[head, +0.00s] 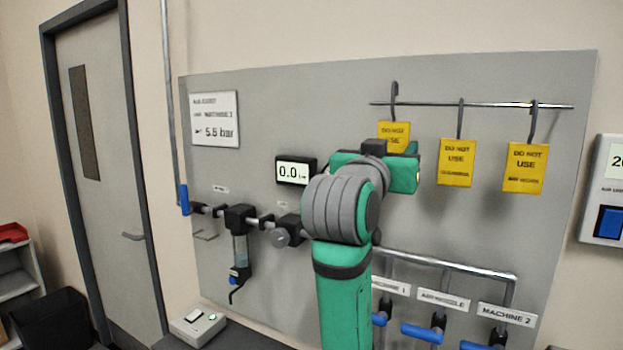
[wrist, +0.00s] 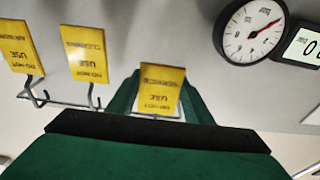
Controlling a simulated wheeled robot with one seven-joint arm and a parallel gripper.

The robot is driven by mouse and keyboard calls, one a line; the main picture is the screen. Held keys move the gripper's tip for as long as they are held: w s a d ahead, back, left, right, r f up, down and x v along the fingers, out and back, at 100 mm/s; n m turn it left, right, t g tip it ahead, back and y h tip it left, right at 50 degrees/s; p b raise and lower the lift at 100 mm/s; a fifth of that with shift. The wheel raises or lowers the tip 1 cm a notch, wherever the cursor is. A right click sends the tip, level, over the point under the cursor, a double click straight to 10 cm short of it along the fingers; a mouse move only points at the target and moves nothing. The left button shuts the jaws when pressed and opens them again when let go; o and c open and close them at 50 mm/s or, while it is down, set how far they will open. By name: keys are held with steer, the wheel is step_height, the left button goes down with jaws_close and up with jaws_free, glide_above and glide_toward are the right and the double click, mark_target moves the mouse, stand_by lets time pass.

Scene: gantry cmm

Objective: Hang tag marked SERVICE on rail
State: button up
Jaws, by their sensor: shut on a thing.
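The yellow SERVICE tag (wrist: 160,88) appears upside down in the wrist view, with my green gripper (wrist: 158,110) around it. In the head view the tag (head: 394,133) is the leftmost one, its lower part hidden behind my gripper (head: 403,168). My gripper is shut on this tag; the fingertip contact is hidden. The tag's dark hook (head: 394,92) is at the left part of the metal rail (head: 420,104). Its top stands higher than the hooks of the other tags. I cannot tell whether it rests on the rail.
The CLEANING tag (head: 457,163) and another DO NOT USE tag (head: 525,168) hang to the right on the rail. A round gauge (wrist: 254,30) is beside a digital display (head: 295,171). Pipes and blue-handled valves (head: 422,333) are below.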

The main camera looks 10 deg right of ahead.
mark_target(394, 144)
steer(key=shift+s, duration=0.4)
steer(key=shift+s+a, duration=0.8)
steer(key=shift+a, duration=0.05)
steer(key=shift+s+a+r, duration=0.1)
steer(key=shift+s+a, duration=0.25)
steer(key=shift+s, duration=0.3)
steer(key=shift+s+a, duration=0.3)
steer(key=shift+s, duration=0.35)
steer(key=shift+v, duration=1.05)
steer(key=shift+w+r, duration=0.1)
